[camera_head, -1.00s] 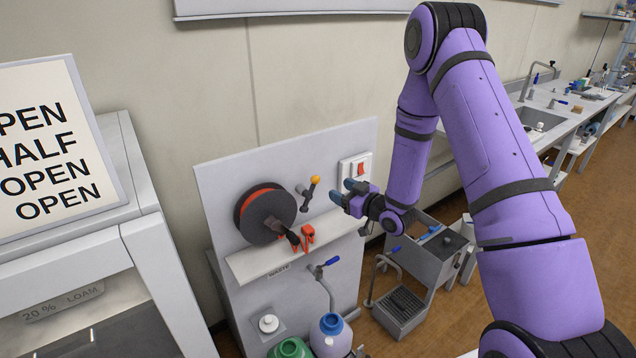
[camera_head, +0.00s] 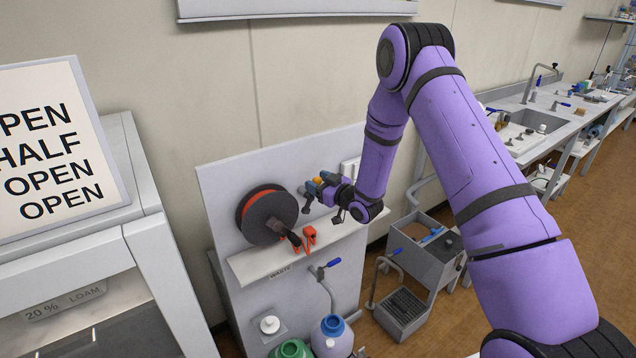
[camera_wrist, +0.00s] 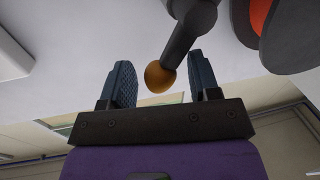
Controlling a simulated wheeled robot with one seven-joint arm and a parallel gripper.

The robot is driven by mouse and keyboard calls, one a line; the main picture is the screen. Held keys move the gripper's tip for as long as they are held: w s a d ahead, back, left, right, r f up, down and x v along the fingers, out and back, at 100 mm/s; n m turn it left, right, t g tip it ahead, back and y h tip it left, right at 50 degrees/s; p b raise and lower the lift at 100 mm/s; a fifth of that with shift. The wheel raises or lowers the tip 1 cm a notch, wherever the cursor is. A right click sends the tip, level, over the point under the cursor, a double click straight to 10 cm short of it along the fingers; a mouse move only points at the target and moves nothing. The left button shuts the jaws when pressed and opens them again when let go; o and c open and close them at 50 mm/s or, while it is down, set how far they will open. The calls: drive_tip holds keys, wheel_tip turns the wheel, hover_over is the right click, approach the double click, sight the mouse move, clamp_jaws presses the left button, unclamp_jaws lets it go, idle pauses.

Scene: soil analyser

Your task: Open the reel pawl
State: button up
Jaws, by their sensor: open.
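The reel (camera_head: 268,214), a dark disc with an orange-red rim, is mounted on the upright grey panel. I take the dark lever with an orange ball knob to its right as the reel pawl; in the wrist view its knob (camera_wrist: 159,78) and shaft (camera_wrist: 188,35) show clearly. My gripper (camera_head: 320,185) is at this lever and hides most of it in the head view. In the wrist view the open blue-grey fingers stand either side of the knob, with a gap on the left and the right finger close to the shaft. I cannot tell whether anything touches.
An orange clip (camera_head: 309,238) is by the shelf (camera_head: 275,262) below the reel. A blue-handled tap (camera_head: 325,267) is under the shelf. A white switch plate (camera_head: 350,169) lies partly behind my gripper. A sink unit stands right.

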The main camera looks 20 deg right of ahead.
sight(309, 197)
drive_tip(key=shift+w+a, duration=0.1)
clamp_jaws()
idle(0.5)
drive_tip(key=shift+n, duration=0.3)
drive_tip(key=n, duration=0.1)
drive_tip(key=a+n, duration=0.1)
drive_tip(key=n, duration=0.1)
drive_tip(key=shift+s+a+r+g+h, duration=0.25)
drive_tip(key=shift+s+g+h, duration=0.05)
drive_tip(key=shift+h, duration=0.1)
drive_tip(key=shift+s+a+n+h, duration=0.2)
drive_tip(key=shift+a+n, duration=0.25)
drive_tip(key=shift+n, duration=0.45)
drive_tip(key=shift+s+a+n+h, duration=0.15)
drive_tip(key=shift+a+n, duration=0.25)
drive_tip(key=shift+n, duration=0.5)
drive_tip(key=shift+w, duration=0.1)
